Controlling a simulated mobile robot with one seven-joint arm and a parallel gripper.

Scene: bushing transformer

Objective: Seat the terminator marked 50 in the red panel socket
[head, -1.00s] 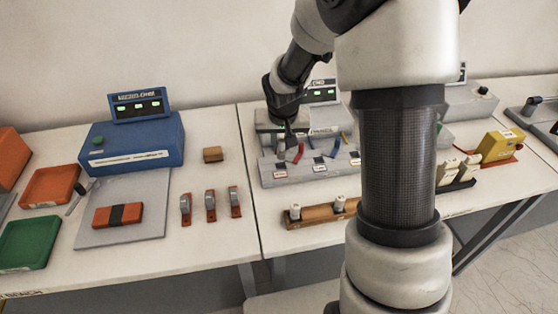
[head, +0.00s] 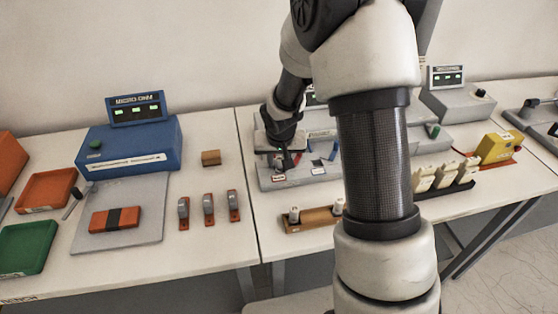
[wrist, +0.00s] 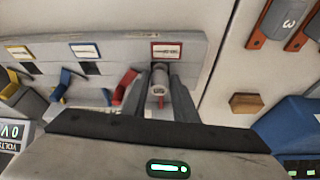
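My gripper (wrist: 159,88) points down over the grey panel (wrist: 50,48) at its red-labelled end. Its two fingers stand close on either side of a small pale grey cylinder (wrist: 159,75), which looks like a terminator held between them. The mark 50 cannot be read. The red-framed label (wrist: 167,51) is just beyond the fingertips, and a red lever (wrist: 125,84) is to their left. The red socket itself is hidden by the gripper and cylinder, so I cannot tell whether they touch. In the head view my gripper (head: 281,158) is over the panel's left end.
A wooden rack (head: 312,219) with white-topped pieces (head: 294,214) stands in front of the panel. Yellow (wrist: 60,85) and blue levers are further left in the wrist view. A small wooden block (wrist: 245,102) and the blue meter (head: 130,145) are to the other side.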

